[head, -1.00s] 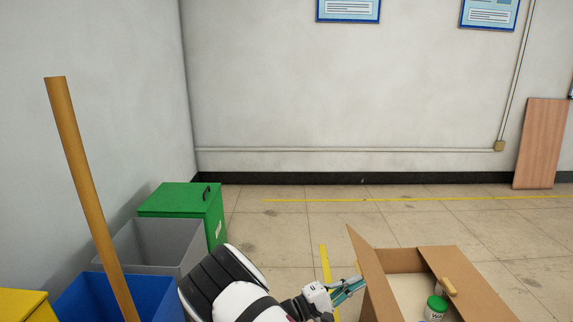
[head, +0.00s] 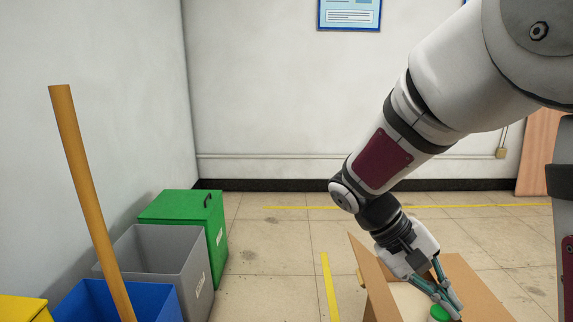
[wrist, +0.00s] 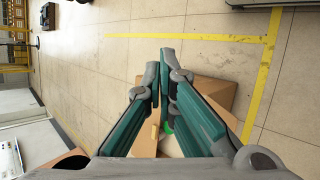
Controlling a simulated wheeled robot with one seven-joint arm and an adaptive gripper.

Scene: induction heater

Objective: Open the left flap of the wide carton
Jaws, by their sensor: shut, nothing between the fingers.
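The wide carton (head: 480,285) stands on the floor at the bottom of the head view, cut off by the frame edge. A green-lidded container (head: 440,313) shows inside, partly hidden by my fingers. My gripper (head: 452,305) points down over the carton's opening, right of the left flap and apart from it. In the wrist view my gripper (wrist: 166,55) is shut and empty, with brown carton board (wrist: 215,92) behind the fingers.
A green bin (head: 185,215), a grey bin (head: 165,255) and a blue bin (head: 85,300) stand along the left wall, with a wooden pole (head: 85,180) leaning in front. Floor between the bins and carton is clear.

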